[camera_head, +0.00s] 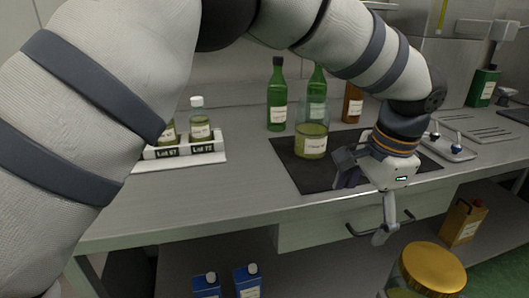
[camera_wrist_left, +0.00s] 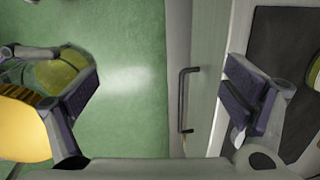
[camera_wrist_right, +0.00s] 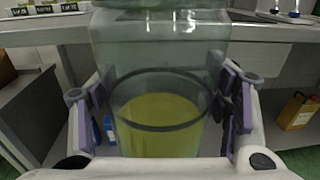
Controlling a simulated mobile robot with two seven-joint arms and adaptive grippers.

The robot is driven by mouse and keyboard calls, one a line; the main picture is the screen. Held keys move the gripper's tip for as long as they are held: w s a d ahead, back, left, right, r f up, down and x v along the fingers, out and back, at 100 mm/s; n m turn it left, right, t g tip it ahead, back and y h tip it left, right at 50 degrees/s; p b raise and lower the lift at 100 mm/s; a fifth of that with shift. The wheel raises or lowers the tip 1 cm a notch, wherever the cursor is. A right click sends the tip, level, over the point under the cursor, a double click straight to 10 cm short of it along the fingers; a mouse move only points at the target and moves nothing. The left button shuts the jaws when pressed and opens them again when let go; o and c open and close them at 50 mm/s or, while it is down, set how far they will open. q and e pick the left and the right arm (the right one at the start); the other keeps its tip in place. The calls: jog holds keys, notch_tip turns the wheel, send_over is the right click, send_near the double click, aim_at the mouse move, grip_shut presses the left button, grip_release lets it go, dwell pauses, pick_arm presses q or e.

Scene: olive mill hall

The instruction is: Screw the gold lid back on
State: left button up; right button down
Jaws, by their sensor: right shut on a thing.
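A glass jar with yellow-green liquid (camera_wrist_right: 160,140) stands between the fingers of my right gripper (camera_wrist_right: 162,118), which is shut on it. Its top is out of the right wrist view. In the head view the gold lid (camera_head: 432,267) sits over the jar's mouth at the bottom right; I cannot tell how tightly. My left gripper (camera_head: 366,196) is open and empty, up and left of the lid, in front of the counter edge. In the left wrist view its fingers (camera_wrist_left: 165,98) are wide apart, and the gold lid (camera_wrist_left: 20,130) shows partly at the left edge.
The counter (camera_head: 240,200) holds a labelled glass jar (camera_head: 312,142) on a black mat (camera_head: 290,172), green bottles (camera_head: 277,95) and a white rack (camera_head: 190,148) of small bottles. A drawer handle (camera_wrist_left: 184,98) lies near my left gripper. Blue cartons (camera_head: 247,281) stand below.

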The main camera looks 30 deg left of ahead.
pick_arm(q)
jog(key=s+a+f+n+g+h, duration=0.1)
jog(key=s+f+n+g+h, duration=0.1)
jog(key=s+f, duration=0.9)
jog(key=s+a+f+n+g+h, duration=0.15)
jog(key=s+f, duration=0.55)
jog(key=f, duration=0.8)
jog(key=s+a+f+n+y, duration=0.1)
jog(key=s+a+f+n, duration=0.1)
jog(key=s+a, duration=0.4)
jog(key=s+a+f+n+t, duration=0.1)
jog(key=s+a+f+n, duration=0.1)
jog(key=s+a+n, duration=0.2)
jog(key=s+a, duration=0.3)
jog(key=s, duration=0.5)
jog(key=shift+y, duration=0.35)
jog(key=shift+n, duration=0.25)
